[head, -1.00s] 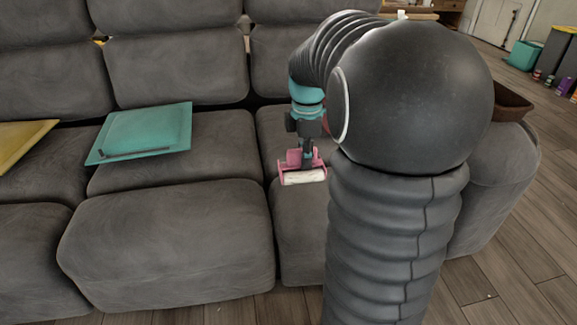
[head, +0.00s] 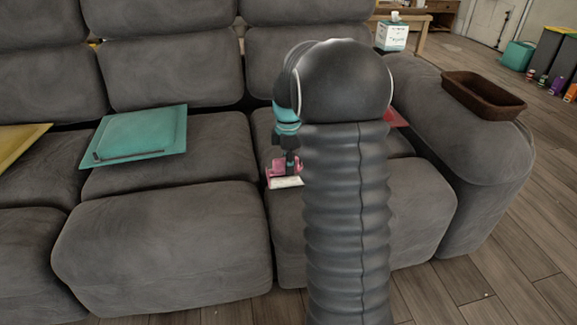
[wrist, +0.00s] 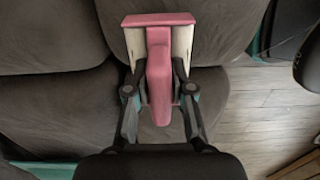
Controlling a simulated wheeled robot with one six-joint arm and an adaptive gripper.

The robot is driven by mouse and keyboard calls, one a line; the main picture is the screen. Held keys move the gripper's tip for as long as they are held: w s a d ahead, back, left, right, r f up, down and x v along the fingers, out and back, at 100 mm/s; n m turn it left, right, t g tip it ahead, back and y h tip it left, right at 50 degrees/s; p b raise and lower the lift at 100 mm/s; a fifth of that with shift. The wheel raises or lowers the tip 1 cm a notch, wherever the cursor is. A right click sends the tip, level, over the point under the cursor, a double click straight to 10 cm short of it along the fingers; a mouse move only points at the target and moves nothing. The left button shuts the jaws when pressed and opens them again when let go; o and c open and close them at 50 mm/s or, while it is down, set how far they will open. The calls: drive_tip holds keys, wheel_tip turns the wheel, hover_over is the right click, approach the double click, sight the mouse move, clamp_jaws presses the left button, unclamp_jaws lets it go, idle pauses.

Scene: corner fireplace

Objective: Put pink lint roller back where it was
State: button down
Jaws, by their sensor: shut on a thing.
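The pink lint roller (head: 285,173) has a pink handle and frame and a white roll. It is in my gripper (head: 287,160), in front of the grey sofa's right seat in the head view. In the wrist view the lint roller (wrist: 159,70) lies lengthwise between the two fingers of my gripper (wrist: 160,80), which are shut on its handle. The sofa cushions are behind it. In the head view my arm hides part of the gripper and of the seat. I cannot tell whether the roller touches the cushion.
The grey sofa (head: 160,240) fills the view. A teal cushion-like square (head: 140,133) and a yellow one (head: 18,142) lie on its left seats. A brown tray (head: 482,100) rests on the right armrest. A red item (head: 396,118) is partly hidden. Wooden floor (head: 500,270) is free at right.

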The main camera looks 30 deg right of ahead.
drive_tip(key=shift+f, duration=0.35)
drive_tip(key=c, duration=1)
unclamp_jaws()
drive_tip(key=shift+r, duration=0.1)
